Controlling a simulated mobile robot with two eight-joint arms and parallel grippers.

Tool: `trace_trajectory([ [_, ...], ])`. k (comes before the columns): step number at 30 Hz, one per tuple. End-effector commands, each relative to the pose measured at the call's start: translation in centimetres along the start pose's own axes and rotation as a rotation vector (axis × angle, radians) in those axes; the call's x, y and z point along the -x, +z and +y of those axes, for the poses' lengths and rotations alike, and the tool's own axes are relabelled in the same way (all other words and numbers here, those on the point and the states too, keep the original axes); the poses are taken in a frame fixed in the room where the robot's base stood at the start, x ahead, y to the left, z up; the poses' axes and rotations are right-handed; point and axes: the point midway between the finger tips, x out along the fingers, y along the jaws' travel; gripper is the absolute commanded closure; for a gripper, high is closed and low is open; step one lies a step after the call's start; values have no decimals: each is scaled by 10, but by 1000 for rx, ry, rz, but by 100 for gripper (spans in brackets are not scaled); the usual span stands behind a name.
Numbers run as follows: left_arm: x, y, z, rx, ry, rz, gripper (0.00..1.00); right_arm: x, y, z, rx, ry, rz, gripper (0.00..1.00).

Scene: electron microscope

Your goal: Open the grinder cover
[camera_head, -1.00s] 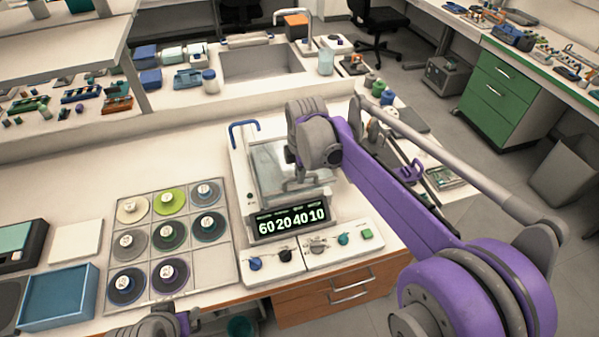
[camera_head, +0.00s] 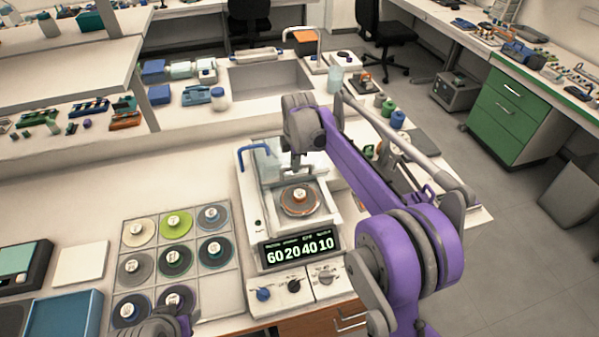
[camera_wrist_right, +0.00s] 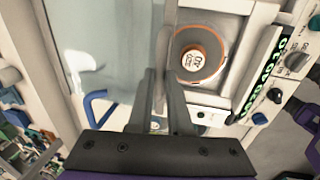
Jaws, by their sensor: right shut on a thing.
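The grinder (camera_head: 330,212) stands on the bench with a lit display reading 60 20 40 10. Its clear cover (camera_head: 266,160) is tilted up toward the back, and the orange-rimmed disc (camera_head: 300,200) inside lies uncovered. The disc with its white labelled centre also shows in the wrist view (camera_wrist_right: 194,60). My right gripper (camera_head: 296,172) is above the grinder, shut on the cover's front edge. In the wrist view, the glass of the cover (camera_wrist_right: 100,45) fills the left side, beside the fingers (camera_wrist_right: 160,85). The exact contact is partly hidden. Only part of my left arm shows at the bottom edge.
A blue curved tube (camera_head: 254,152) rises at the grinder's back left. A tray of coloured discs (camera_head: 196,250) lies close to its left. Knobs (camera_head: 294,286) line its front. A sink (camera_head: 270,82) is behind, and small bottles (camera_head: 397,119) stand behind my right arm.

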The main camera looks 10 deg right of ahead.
Motion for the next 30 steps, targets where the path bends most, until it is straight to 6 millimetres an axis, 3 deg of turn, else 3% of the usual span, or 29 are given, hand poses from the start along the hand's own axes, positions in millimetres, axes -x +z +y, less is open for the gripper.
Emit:
trace_trajectory([
  [3, 7, -7, 0, 0, 0, 7, 50, -3, 0, 21, 0, 1, 0, 100],
  [7, 10, -12, 0, 0, 0, 11, 50, -7, 0, 34, 0, 1, 1, 100],
  [21, 12, -13, 0, 0, 0, 13, 50, -10, 0, 40, 0, -1, 1, 100],
  [22, 12, -13, 0, 0, 0, 13, 50, -10, 0, 40, 0, -1, 1, 81],
  [26, 12, -13, 0, 0, 0, 13, 50, -10, 0, 39, 0, -1, 1, 58],
  [27, 12, -13, 0, 0, 0, 13, 50, -10, 0, 39, 0, -1, 1, 53],
  [30, 12, -13, 0, 0, 0, 13, 50, -10, 0, 39, 0, -1, 0, 53],
])
